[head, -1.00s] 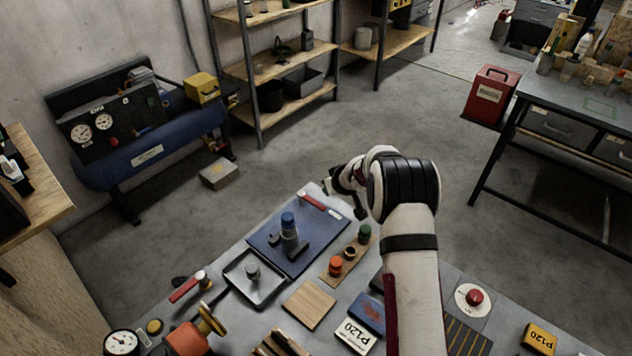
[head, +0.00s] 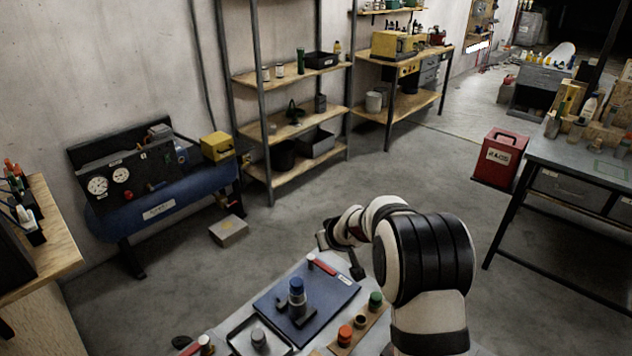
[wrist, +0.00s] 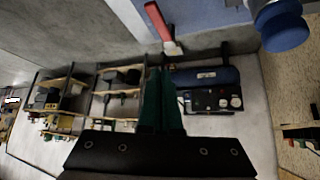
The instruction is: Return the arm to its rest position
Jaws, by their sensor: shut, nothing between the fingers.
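My gripper (wrist: 161,72) is shut and empty, its two dark green fingers side by side in the wrist view. In the head view my white and black arm reaches out over the bench, and its far end is partly hidden behind its own links. The hand is beyond the back right corner of the blue mat (head: 330,291).
A grey tray (head: 236,341) and a wooden strip with an orange-capped jar (head: 345,335) and a green-capped jar (head: 375,300) are near the mat.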

